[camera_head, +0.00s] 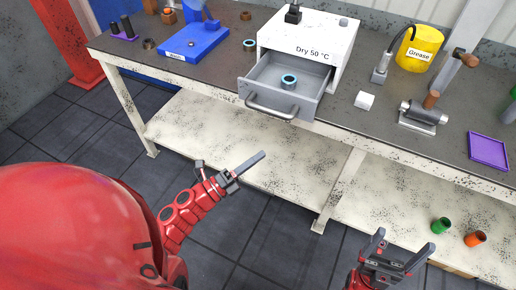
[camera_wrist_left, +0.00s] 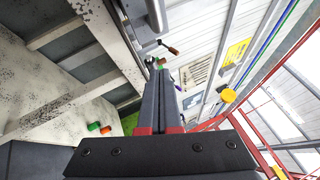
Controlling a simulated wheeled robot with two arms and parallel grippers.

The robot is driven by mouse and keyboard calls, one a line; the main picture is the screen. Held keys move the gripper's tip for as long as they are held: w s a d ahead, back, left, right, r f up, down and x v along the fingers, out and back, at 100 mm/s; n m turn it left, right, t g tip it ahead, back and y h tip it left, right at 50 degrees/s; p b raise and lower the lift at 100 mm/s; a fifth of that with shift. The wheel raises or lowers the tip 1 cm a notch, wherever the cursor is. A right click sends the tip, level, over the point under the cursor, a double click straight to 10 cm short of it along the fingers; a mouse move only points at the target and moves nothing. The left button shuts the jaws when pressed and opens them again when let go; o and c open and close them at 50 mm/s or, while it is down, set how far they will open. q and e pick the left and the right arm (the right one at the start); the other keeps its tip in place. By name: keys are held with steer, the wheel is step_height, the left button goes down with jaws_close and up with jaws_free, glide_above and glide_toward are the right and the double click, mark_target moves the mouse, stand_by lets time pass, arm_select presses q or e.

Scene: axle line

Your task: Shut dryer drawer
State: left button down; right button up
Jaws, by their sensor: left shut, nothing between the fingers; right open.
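The white dryer (camera_head: 326,38), marked "Dry 50 °C", stands on the workbench. Its grey drawer (camera_head: 312,90) is pulled out towards the bench's front edge, with a bar handle (camera_head: 270,110) on its front. A ring with a blue edge (camera_head: 289,81) lies in the drawer. My left gripper (camera_head: 262,155) is shut and empty, below and in front of the handle and apart from it. Its closed fingers also show in the left wrist view (camera_wrist_left: 160,95). My right gripper (camera_head: 402,252) is open and empty at the lower right, well away from the drawer.
The dark bench top (camera_head: 225,75) holds a blue fixture (camera_head: 195,42), a white block (camera_head: 364,100), a yellow grease pot (camera_head: 418,48), a metal cylinder on a stand (camera_head: 422,115) and a purple tray (camera_head: 489,151). Green (camera_head: 440,225) and orange (camera_head: 475,239) cups are on the lower shelf.

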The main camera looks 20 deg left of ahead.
mark_target(300, 92)
arm_select(q)
steer(key=w+d+r+p, duration=0.3)
steer(key=w, duration=0.6)
steer(key=shift+w+r, duration=0.25)
steer(key=shift+w, duration=0.15)
steer(key=shift+w, duration=0.15)
steer(key=w+b, duration=0.4)
steer(key=w, duration=0.4)
steer(key=w+b, duration=0.5)
steer(key=w, duration=0.2)
steer(key=shift+w+d+f, duration=0.1)
steer(key=shift+w+d, duration=0.1)
steer(key=shift+w, duration=0.2)
steer(key=shift+w+b, duration=0.35)
steer(key=shift+w, duration=0.15)
steer(key=shift+r, duration=0.35)
